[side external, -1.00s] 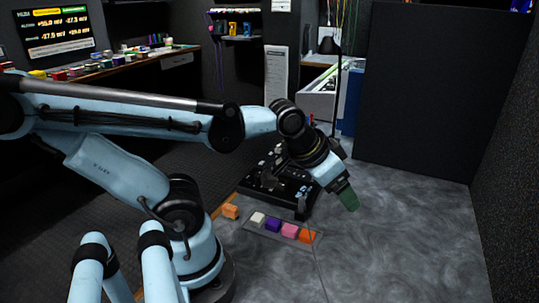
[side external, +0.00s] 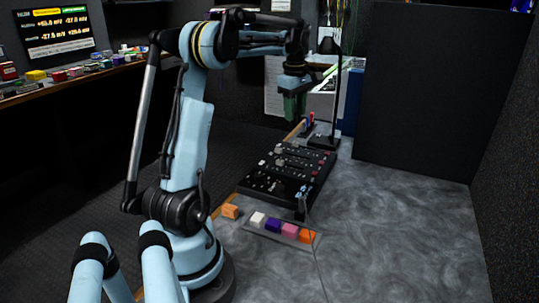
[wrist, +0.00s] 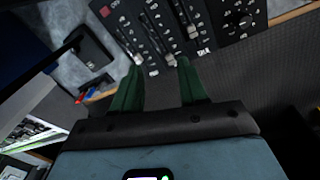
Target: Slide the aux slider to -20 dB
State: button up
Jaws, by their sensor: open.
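The black control panel (side external: 310,158) lies on the grey table, with several pale knobs and sliders on it. In the wrist view its slider section (wrist: 152,22) is at the top, with pale slider caps at differing heights in dark slots. One cap (wrist: 171,60) shows near my right fingertip, and another (wrist: 138,59) near the left one. The labels are too small to read, so I cannot tell which is the aux slider. My gripper (wrist: 160,66) is open with green fingers pointing at the panel edge, nothing between them. In the side view my gripper (side external: 293,117) hangs above the panel's far end.
A tray (side external: 253,229) with white, purple, pink and orange blocks lies in front of the panel. A black lamp (side external: 335,90) stands behind the panel. The grey tabletop (side external: 410,230) at right is clear.

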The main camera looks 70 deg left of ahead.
aim_at(279, 149)
jog(key=s+a+f+n, duration=0.2)
jog(key=s+a+n, duration=0.15)
jog(key=a, duration=0.25)
jog(key=shift+g+h, duration=0.3)
jog(key=shift+g, duration=0.1)
jog(key=f, duration=1.2)
jog(key=shift+w, duration=0.4)
grip_shut()
jog(key=shift+d, duration=0.1)
